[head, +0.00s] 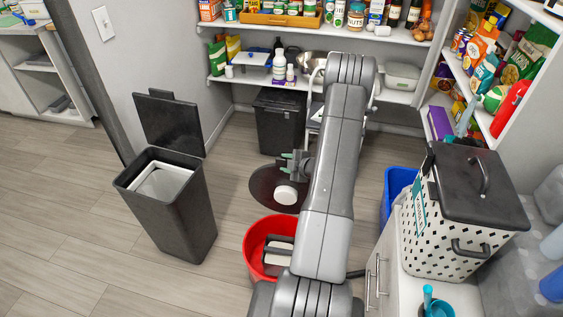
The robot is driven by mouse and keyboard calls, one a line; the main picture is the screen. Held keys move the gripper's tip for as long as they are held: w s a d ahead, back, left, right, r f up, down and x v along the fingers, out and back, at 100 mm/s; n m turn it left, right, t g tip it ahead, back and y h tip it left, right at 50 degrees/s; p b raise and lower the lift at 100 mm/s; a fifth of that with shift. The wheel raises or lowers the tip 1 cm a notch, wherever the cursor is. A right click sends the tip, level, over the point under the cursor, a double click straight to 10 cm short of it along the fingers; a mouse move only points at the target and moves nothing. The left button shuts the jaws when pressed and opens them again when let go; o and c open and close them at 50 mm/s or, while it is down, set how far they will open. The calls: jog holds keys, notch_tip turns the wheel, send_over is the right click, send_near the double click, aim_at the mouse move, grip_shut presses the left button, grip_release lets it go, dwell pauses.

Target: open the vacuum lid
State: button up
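A dark round disc (262,186) lies on the floor near the middle; it looks like a robot vacuum, though I cannot be sure. A small white round piece (286,195) shows on or just above it. I cannot tell whether this is a lid. My gripper (286,163) is over the disc's far side, pointing left, with two greenish fingertips apart and nothing seen between them. I cannot tell how high it is above the disc. My grey arm hides the disc's right side.
A black bin (178,222) with its lid raised stands at left. A red bucket (254,252) stands in front of the disc. A dark bin (277,125) stands behind it. A white perforated hamper (437,228) is at right. Floor is clear between the left bin and disc.

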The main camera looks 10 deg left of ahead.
jog(key=v, duration=1)
jog(key=shift+d+r, duration=0.2)
jog(key=shift+r, duration=0.05)
